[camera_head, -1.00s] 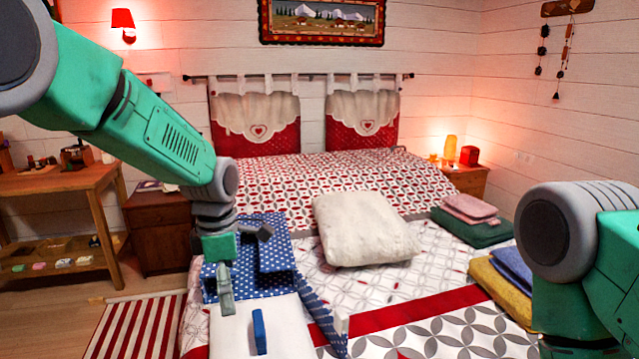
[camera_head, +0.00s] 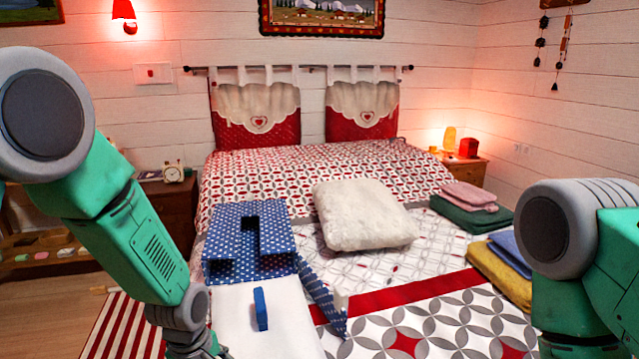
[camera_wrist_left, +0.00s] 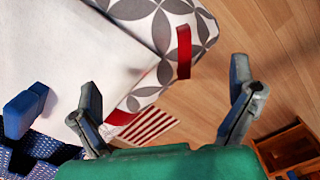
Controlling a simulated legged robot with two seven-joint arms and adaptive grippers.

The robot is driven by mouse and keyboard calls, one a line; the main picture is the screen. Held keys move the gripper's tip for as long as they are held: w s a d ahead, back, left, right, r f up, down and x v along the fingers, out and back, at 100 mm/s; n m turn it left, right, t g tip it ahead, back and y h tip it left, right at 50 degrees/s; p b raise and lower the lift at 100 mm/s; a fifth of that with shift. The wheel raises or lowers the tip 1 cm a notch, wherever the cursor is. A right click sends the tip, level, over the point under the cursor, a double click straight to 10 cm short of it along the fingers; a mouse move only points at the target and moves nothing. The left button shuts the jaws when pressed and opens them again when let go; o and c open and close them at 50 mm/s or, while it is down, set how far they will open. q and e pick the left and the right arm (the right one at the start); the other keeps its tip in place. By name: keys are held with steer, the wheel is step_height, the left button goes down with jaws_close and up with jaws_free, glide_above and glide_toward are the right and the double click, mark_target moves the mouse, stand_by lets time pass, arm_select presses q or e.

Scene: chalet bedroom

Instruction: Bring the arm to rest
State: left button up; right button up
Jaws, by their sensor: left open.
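My left arm comes in from the left of the head view and bends down to the bottom edge, left of the white panel (camera_head: 285,325). Its fingers are mostly cut off there. In the left wrist view my left gripper (camera_wrist_left: 165,78) is open, its two fingers wide apart with nothing between them. Below them show the bed's corner and the wooden floor (camera_wrist_left: 275,70). My right arm shows only as upper links at the right edge of the head view; its gripper is out of frame.
A blue dotted box (camera_head: 285,214) and a blue piece (camera_head: 261,309) on the white panel lie on the bed. A white pillow (camera_head: 362,215) and folded towels (camera_head: 500,270) lie farther right. A nightstand (camera_head: 172,200) with a clock (camera_head: 173,173) stands left of the bed.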

arm_select(q)
steer(key=s+a+f+m+b, duration=0.2)
steer(key=s+f+m, duration=0.5)
steer(key=s, duration=0.6)
steer(key=s+a+f+m+b, duration=0.3)
steer(key=s+a+f+m, duration=0.2)
steer(key=s, duration=0.9)
step_height(320, 180, down, 4)
steer(key=shift+s+a+m+b, duration=0.2)
steer(key=shift+m+b, duration=0.15)
steer(key=shift+m, duration=0.75)
